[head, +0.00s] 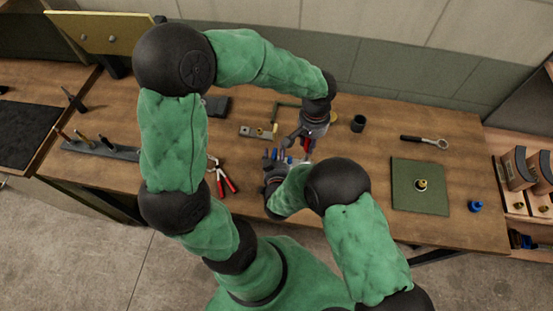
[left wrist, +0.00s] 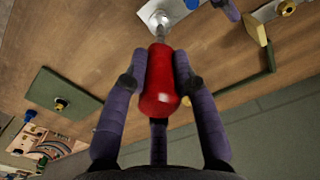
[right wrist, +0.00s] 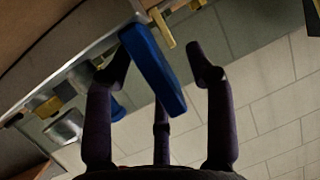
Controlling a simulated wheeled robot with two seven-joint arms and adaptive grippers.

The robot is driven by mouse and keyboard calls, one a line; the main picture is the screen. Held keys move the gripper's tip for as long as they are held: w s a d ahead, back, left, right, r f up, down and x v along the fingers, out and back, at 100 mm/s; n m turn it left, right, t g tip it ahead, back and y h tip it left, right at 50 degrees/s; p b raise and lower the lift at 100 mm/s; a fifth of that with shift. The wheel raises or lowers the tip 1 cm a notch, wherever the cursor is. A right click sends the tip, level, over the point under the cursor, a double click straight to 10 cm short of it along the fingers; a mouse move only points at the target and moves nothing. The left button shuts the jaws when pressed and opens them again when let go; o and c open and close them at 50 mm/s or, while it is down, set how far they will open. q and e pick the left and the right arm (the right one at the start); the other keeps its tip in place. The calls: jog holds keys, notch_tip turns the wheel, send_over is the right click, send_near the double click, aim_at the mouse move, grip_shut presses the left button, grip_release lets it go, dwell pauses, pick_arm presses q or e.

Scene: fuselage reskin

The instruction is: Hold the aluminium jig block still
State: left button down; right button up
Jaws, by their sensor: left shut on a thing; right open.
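My left gripper (head: 305,133) is shut on a red-handled tool (head: 306,144). In the left wrist view the red handle (left wrist: 160,85) sits between the fingers, and its metal shaft reaches to a round metal piece (left wrist: 160,18). My right gripper (head: 274,176) is open, low beside several small blue parts (head: 275,154). In the right wrist view a blue bar (right wrist: 153,70) stands between its spread fingers, in front of a pale metal edge (right wrist: 85,58). That edge may be the aluminium jig block; its full shape is hidden by my grippers.
A metal plate with a brass piece (head: 257,131) lies left of my left gripper. Red-handled pliers (head: 222,180) lie to the left. A dark cup (head: 358,123), a ratchet (head: 425,141) and a green mat (head: 420,198) are to the right.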

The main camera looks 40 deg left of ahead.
jog(key=shift+w+a+f, duration=0.1)
jog(key=shift+w+a, duration=0.05)
grip_shut()
dwell(0.7)
